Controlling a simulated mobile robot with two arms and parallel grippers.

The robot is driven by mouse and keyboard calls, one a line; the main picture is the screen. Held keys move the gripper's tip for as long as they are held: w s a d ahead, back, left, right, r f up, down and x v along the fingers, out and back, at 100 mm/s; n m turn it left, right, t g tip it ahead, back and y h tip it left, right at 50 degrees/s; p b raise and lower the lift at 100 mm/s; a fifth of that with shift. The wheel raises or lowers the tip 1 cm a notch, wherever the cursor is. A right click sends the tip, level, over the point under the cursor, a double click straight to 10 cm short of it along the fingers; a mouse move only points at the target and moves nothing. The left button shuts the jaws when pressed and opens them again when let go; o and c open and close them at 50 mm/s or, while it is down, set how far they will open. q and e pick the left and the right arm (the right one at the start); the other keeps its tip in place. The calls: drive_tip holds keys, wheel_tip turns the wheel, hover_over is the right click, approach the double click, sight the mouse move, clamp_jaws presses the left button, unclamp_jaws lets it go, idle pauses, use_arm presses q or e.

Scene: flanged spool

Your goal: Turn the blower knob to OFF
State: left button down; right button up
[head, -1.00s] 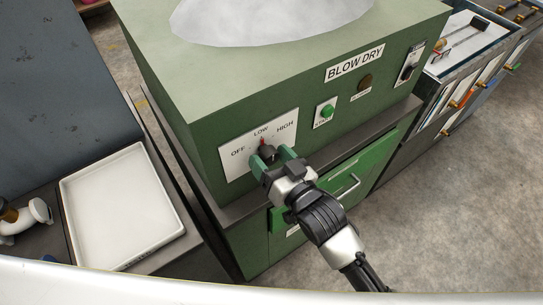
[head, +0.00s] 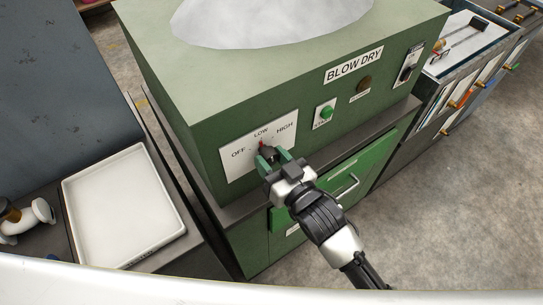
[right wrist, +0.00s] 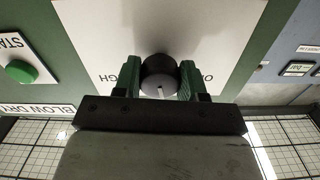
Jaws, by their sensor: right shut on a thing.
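The blower knob (head: 266,151) is dark with a red pointer, on a white plate (head: 232,164) marked OFF, LOW and HIGH on the front of the green BLOW DRY machine. Its red pointer points up at LOW. My right gripper (head: 273,159) has its green fingers on either side of the knob and is shut on it. In the right wrist view, the round knob (right wrist: 160,76) with a pale line on its face sits between the two fingers (right wrist: 160,84). My left gripper is not in view.
A green START button (head: 327,112) and a dark switch (head: 408,66) are on the same panel. A green drawer with a handle (head: 348,186) is below. A white tray (head: 125,205) lies at the left.

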drive_tip(key=n+p, duration=0.2)
drive_tip(key=n, duration=0.3)
drive_tip(key=shift+r, duration=0.1)
drive_tip(key=shift+w+n+p, duration=0.1)
drive_tip(key=shift+n+p, duration=0.55)
drive_tip(key=shift+n, duration=1.85)
drive_tip(key=shift+d, duration=0.1)
drive_tip(key=o, duration=0.9)
drive_tip(key=shift+o, duration=0.2)
drive_tip(key=b+v, duration=0.2)
drive_tip(key=v, duration=0.8)
drive_tip(key=shift+s+d+b, duration=0.25)
drive_tip(key=shift+s+b, duration=0.1)
drive_tip(key=shift+b, duration=0.05)
